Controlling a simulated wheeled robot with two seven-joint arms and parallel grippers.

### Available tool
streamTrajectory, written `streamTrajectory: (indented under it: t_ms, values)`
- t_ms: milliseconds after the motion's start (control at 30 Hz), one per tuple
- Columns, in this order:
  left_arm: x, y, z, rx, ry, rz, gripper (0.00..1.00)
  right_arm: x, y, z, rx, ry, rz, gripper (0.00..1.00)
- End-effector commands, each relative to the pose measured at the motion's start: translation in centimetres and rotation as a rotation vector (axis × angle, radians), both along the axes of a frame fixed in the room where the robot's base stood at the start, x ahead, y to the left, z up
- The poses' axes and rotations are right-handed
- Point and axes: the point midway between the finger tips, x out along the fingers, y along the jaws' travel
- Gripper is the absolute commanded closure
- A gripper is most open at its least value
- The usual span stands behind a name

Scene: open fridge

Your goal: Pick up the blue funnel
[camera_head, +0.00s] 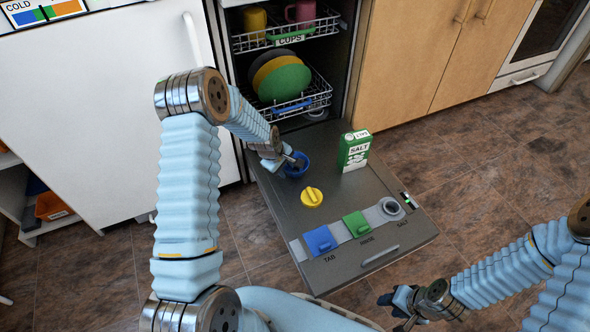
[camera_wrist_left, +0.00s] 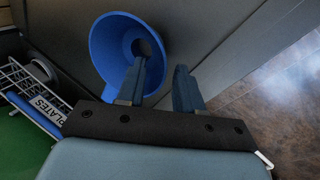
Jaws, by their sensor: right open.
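The blue funnel (camera_head: 297,165) is on the lowered grey door, near its hinge side. In the left wrist view the funnel (camera_wrist_left: 103,47) shows its wide mouth and dark centre hole. My left gripper (camera_head: 288,160) is at the funnel. In the wrist view my left gripper (camera_wrist_left: 160,85) has its fingers apart; one overlaps the funnel mouth, the other is beyond its rim. The funnel's edge shows between them, with a gap; contact is unclear. My right gripper (camera_head: 396,311) is open and empty, low at the right, off the door.
A green salt box (camera_head: 355,150) stands right of the funnel on the door (camera_head: 345,205). A yellow round cap (camera_head: 312,197) lies nearer. Blue (camera_head: 320,240) and green (camera_head: 356,224) lids and a grey ring (camera_head: 391,208) line the front. A plate rack (camera_head: 310,101) is behind.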

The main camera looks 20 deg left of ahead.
Motion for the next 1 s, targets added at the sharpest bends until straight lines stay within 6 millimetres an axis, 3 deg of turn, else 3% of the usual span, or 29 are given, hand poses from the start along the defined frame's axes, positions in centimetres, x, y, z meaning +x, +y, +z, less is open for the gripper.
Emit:
streamTrajectory:
  t_ms: [100,367,600,1000]
  values:
    - [0.51,-0.23,-1.34,-0.001,0.0,-0.001,0.64,0.0,0.03,-0.25,0.001,0.001,0.0,0.57]
    - [0.63,-0.25,-1.5,0.0,-0.001,-0.001,0.64,-0.01,0.04,-0.22,0.001,0.001,0.0,0.57]
    - [0.61,-0.24,-1.49,0.0,-0.001,-0.001,1.0,-0.01,0.04,-0.22,0.001,0.001,0.0,0.57]
    - [0.57,-0.23,-1.39,0.0,0.0,-0.001,1.0,-0.01,0.03,-0.19,0.001,0.001,0.0,0.57]
